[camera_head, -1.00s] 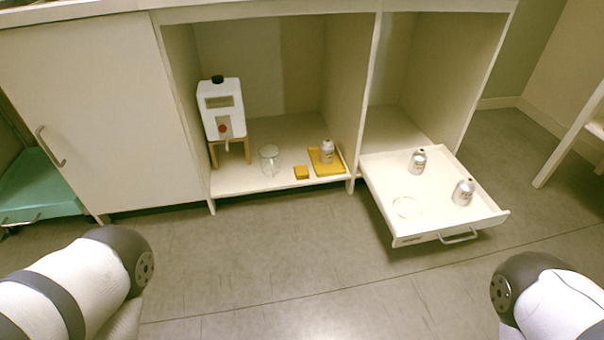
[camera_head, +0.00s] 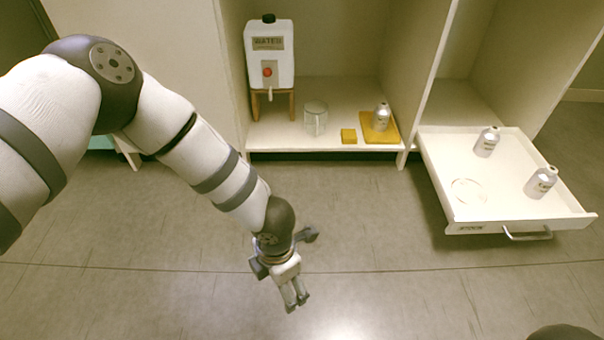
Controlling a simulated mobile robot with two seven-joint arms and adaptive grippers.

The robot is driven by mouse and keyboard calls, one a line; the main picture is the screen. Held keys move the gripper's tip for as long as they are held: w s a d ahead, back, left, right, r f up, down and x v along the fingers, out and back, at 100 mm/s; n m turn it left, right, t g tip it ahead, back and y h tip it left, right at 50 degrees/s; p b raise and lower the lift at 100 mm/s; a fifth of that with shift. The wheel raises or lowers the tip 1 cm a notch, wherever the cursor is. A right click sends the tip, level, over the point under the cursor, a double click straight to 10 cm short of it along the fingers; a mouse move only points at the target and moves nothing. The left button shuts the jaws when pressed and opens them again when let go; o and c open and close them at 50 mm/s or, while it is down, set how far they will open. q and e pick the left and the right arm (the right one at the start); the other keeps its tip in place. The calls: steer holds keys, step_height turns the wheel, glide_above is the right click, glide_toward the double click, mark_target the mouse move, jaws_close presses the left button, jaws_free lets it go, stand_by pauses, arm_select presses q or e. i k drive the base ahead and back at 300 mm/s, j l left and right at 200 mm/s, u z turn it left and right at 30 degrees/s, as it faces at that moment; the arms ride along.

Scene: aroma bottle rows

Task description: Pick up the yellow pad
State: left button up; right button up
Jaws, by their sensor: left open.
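A small yellow block-like pad (camera_head: 348,136) lies on the cabinet's lower shelf. Just right of it is a larger, flat yellow pad (camera_head: 371,134) with a silver bottle (camera_head: 382,117) standing upright on it. My left gripper (camera_head: 296,301) is over the floor in front of the cabinet, pointing down, open and empty. It is well apart from both pads and appears below and left of them in the picture. My right gripper is out of view; only a dark part of my right arm shows at the bottom right edge.
A glass beaker (camera_head: 315,119) stands left of the small pad, beside a white water dispenser (camera_head: 269,55) on a wooden stand. An open white drawer (camera_head: 480,212) juts out at right, holding two silver bottles and a clear round dish (camera_head: 468,191). The floor in front is clear.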

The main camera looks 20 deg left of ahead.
mark_target(349, 136)
steer(key=i+j+z, duration=0.25)
steer(key=i, duration=0.2)
steer(key=i+j+z, duration=0.25)
steer(key=i+j, duration=0.15)
steer(key=i+j+z, duration=0.2)
steer(key=i+j, duration=0.2)
steer(key=i+j+z, duration=0.25)
steer(key=j, duration=0.35)
steer(key=i+j+z, duration=0.25)
steer(key=j, duration=0.35)
steer(key=i+l, duration=0.05)
steer(key=i, duration=0.05)
